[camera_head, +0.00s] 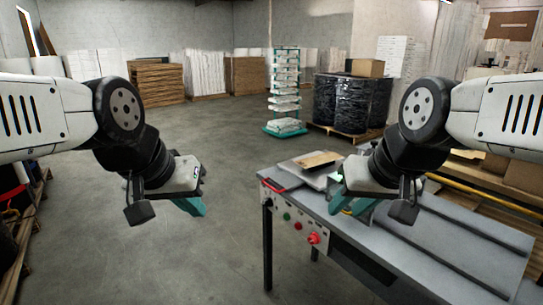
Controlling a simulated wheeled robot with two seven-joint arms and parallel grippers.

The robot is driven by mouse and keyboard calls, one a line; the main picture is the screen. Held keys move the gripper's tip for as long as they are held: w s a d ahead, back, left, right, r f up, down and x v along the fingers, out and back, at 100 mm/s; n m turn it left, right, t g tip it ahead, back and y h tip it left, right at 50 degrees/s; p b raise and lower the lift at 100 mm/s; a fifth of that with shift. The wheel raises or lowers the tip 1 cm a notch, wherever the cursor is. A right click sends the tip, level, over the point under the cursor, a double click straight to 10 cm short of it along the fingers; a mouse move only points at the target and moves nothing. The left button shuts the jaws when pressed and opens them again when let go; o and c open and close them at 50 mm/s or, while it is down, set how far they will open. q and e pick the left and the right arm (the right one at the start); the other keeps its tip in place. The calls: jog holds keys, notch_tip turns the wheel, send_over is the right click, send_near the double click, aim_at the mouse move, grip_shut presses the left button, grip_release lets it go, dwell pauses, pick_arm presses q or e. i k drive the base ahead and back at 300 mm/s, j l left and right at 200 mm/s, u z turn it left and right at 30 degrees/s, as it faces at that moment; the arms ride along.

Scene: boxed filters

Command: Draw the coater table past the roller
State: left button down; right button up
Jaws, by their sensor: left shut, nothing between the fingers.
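The grey coater table (440,245) stands at the lower right, with a flat bed running toward the right edge. Its near side has a control panel with a red knob (313,238) and a green button (286,216). A red handle (272,186) is at its left corner. A raised grey plate with a brown board (318,159) on it is at the far end. I cannot make out the roller; my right arm covers that part. My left gripper (190,206) is shut and empty over the floor, left of the table. My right gripper (352,203) is over the table, its fingertips partly hidden.
A teal rack (285,90) with white stacked items stands behind the table. Black wrapped pallets (340,102) and stacked boards (160,83) line the back. A yellow rail (480,190) runs behind the table at right. The floor at left and centre is clear.

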aim_at(293, 175)
jog(key=i, duration=0.95)
